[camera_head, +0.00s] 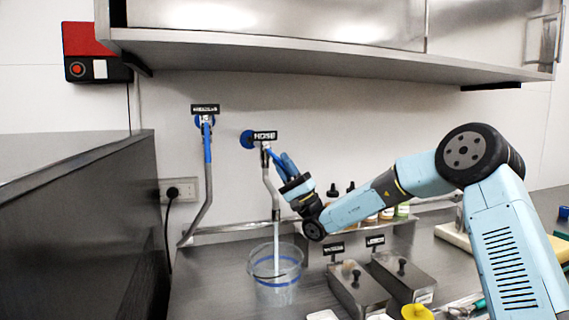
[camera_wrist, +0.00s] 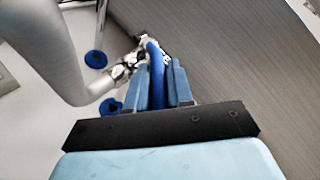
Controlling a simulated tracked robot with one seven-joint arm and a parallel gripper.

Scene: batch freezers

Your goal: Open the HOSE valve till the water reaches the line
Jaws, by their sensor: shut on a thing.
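The HOSE valve shows a black HOSE label (camera_head: 265,135), a blue wall disc and a blue lever (camera_head: 273,156) swung out to the right. My gripper (camera_head: 287,166) is shut on the lever. In the wrist view the lever (camera_wrist: 156,65) stands between the two blue fingers of my gripper (camera_wrist: 158,85). A pale water stream (camera_head: 276,240) runs from the metal spout (camera_head: 272,195) into a clear bucket (camera_head: 299,270).
Another valve (camera_head: 207,140) with a hanging blue lever and an unclear label is on the left. Two lidded metal boxes (camera_head: 358,294) stand right of the bucket, with small bottles behind. A dark cabinet (camera_head: 80,220) is at left. A metal shelf (camera_head: 300,55) hangs above.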

